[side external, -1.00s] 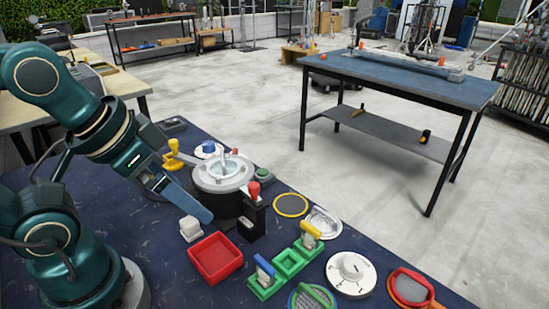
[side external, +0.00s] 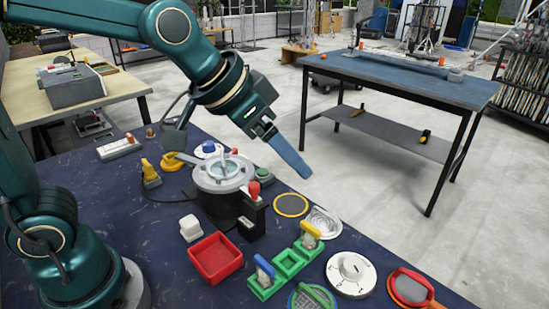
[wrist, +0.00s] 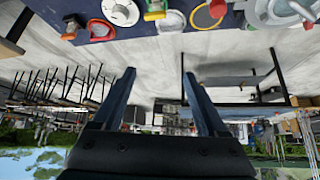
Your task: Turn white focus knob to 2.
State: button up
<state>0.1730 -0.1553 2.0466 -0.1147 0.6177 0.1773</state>
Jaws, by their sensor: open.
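The white focus knob (side external: 351,272) is a round white dial with dark markings and a raised grip, at the front right of the dark blue table. It also shows upside down at the top of the wrist view (wrist: 121,10). Its exact setting is too small to read. My gripper (side external: 306,173) is in the air above the back right edge of the table, well behind and left of the knob. In the wrist view my gripper (wrist: 159,80) has two fingers spread apart with nothing between them.
A red tray (side external: 216,280), a green holder (side external: 289,261) with blue and yellow pieces, and a red-rimmed round part (side external: 410,288) surround the knob. A grey round device (side external: 221,180) stands behind. A separate blue-topped workbench (side external: 400,82) stands beyond a floor gap.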

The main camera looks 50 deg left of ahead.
jog(key=w+d+f+m+g, duration=0.2)
jog(key=w+d+f, duration=0.2)
jog(key=d+f, duration=0.2)
jog(key=g, duration=0.2)
send_over(352, 263)
jog(key=s+a, duration=0.1)
jog(key=s, duration=0.1)
jog(key=shift+m+h, duration=0.3)
notch_tip(352, 263, down, 8)
jog(key=shift+a+r, duration=0.15)
jog(key=shift+r, duration=0.05)
jog(key=shift+x, duration=2.35)
jog(key=shift+w, duration=0.15)
grip_shut()
